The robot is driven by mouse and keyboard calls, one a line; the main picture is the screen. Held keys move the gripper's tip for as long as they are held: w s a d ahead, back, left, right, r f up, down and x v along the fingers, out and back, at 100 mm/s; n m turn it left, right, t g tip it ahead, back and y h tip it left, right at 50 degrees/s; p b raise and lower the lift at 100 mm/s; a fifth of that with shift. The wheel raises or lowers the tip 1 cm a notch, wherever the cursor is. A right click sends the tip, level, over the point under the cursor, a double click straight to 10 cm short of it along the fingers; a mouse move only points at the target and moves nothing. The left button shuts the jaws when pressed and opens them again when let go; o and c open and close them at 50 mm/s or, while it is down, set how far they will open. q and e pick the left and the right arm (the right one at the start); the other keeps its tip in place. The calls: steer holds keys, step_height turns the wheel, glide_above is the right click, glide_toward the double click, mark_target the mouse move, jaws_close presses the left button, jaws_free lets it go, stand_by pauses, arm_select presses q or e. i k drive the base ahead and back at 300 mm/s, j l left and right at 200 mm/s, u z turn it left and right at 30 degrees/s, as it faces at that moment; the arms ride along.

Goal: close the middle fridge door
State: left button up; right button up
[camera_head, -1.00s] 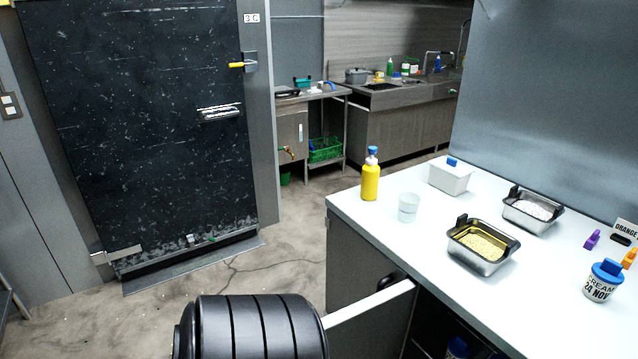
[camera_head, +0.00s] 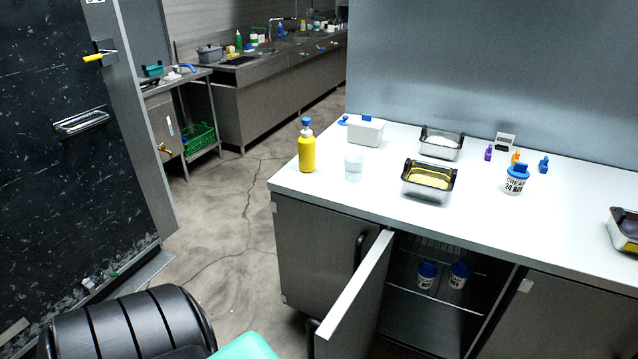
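The middle fridge door (camera_head: 352,298) under the white counter stands open, swung out toward me, and its edge faces the camera. Behind it the fridge compartment (camera_head: 440,322) is exposed, with wire shelves and two blue-lidded tubs (camera_head: 427,274) inside. Part of a dark handle shows at the door's lower left. A black ribbed part of my arm is at the bottom left, with a teal part beside it. Neither gripper's fingers are in view, and nothing of mine visibly touches the door.
The closed left door (camera_head: 315,245) and a right door (camera_head: 570,315) flank the opening. The counter (camera_head: 480,215) holds a yellow bottle (camera_head: 307,153), a glass, metal trays and a cream tub (camera_head: 516,180). The floor (camera_head: 225,215) left of the counter is clear. A dark door stands at far left.

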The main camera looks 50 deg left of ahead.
mark_target(348, 330)
steer(key=j, duration=0.5)
steer(key=k+j+z, duration=0.1)
steer(key=j, duration=0.85)
steer(key=k+j+z, duration=0.1)
steer(key=j, duration=0.35)
steer(key=k+j, duration=0.15)
steer(key=j, duration=0.35)
steer(key=i+z, duration=0.05)
